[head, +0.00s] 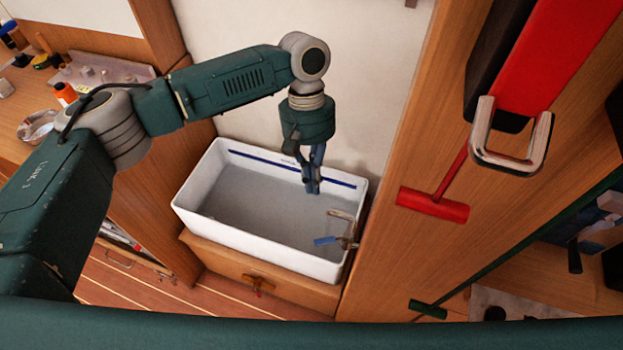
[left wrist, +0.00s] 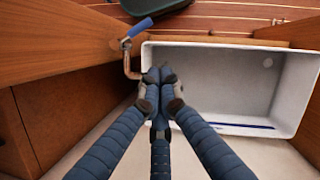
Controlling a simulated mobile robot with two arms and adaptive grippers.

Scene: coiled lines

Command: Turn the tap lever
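The tap (head: 346,228) is a bent metal pipe at the right end of the white sink (head: 205,228). Its blue lever (head: 325,240) sticks out to the left over the basin. In the left wrist view the blue lever (left wrist: 140,28) and the tap pipe (left wrist: 127,62) are at the upper left, beside the sink's end wall. My left gripper (head: 313,188) points down over the basin, behind and left of the tap, apart from the lever. Its blue fingers meet at their tips (left wrist: 159,76), with nothing seen between them. My right gripper is not in view.
A wooden panel (head: 398,130) stands close right of the sink, with a red T-shaped handle (head: 433,204) and a metal loop (head: 511,140). A pale wall is behind the sink. A cluttered wooden counter is at the left. The basin looks empty.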

